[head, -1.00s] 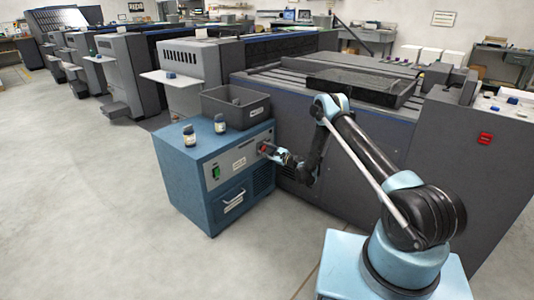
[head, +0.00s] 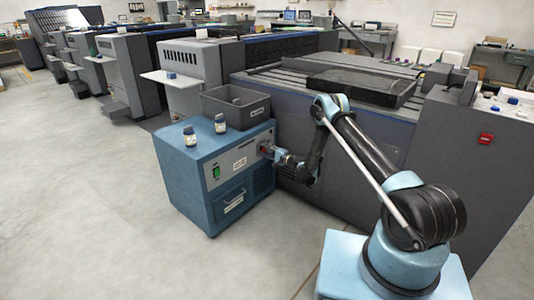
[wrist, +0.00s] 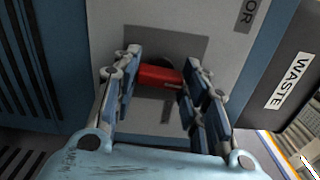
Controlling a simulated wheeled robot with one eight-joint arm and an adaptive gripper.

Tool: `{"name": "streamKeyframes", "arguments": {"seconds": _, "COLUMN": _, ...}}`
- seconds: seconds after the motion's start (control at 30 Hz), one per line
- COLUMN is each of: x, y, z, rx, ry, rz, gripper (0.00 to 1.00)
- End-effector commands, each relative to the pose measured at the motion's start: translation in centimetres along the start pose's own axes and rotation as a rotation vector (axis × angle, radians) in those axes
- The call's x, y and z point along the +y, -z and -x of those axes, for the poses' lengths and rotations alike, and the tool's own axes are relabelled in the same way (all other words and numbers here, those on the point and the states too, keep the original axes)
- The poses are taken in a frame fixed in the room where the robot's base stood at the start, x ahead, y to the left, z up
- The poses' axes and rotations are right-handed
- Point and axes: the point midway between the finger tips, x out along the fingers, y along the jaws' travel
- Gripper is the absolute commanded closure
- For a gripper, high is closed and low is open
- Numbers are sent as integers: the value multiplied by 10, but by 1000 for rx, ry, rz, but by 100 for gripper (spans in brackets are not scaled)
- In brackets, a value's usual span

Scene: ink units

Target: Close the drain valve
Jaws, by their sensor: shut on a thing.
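The drain valve's red handle (wrist: 160,76) shows in the wrist view between my gripper's two fingers, in front of a dark grey plate on a pale panel. My gripper (wrist: 158,85) is shut on the red handle, with a finger at each end of it. In the head view my gripper (head: 272,153) is at the upper right of the front of the blue cabinet (head: 205,206), and the handle is mostly hidden there. The handle lies roughly crosswise in the wrist view, slightly tilted. The valve body behind it is mostly hidden.
The cabinet front has a green switch (head: 216,172) and a drawer handle (head: 234,200). On its top stand a dark grey bin (head: 262,113) and two small jars (head: 190,137). A large grey machine (head: 350,155) stands close on the right. The floor on the left is clear.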

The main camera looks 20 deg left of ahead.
Motion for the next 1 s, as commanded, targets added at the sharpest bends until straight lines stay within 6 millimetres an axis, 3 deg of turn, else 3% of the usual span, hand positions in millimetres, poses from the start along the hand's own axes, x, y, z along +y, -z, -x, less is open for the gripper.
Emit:
{"name": "streamKeyframes", "arguments": {"seconds": 0.3, "x": 2, "y": -4, "z": -1, "rx": -8, "ry": -2, "rz": 97, "gripper": 84}}
{"name": "streamKeyframes", "arguments": {"seconds": 0.77, "x": 2, "y": -3, "z": 0, "rx": -5, "ry": -2, "rz": 111, "gripper": 84}}
{"name": "streamKeyframes", "arguments": {"seconds": 0.8, "x": 2, "y": -3, "z": 0, "rx": -5, "ry": -2, "rz": 111, "gripper": 55}}
{"name": "streamKeyframes", "arguments": {"seconds": 0.87, "x": 2, "y": -2, "z": 0, "rx": -4, "ry": -2, "rz": 110, "gripper": 42}}
{"name": "streamKeyframes", "arguments": {"seconds": 1.0, "x": 1, "y": -1, "z": 0, "rx": -2, "ry": -1, "rz": 109, "gripper": 40}}
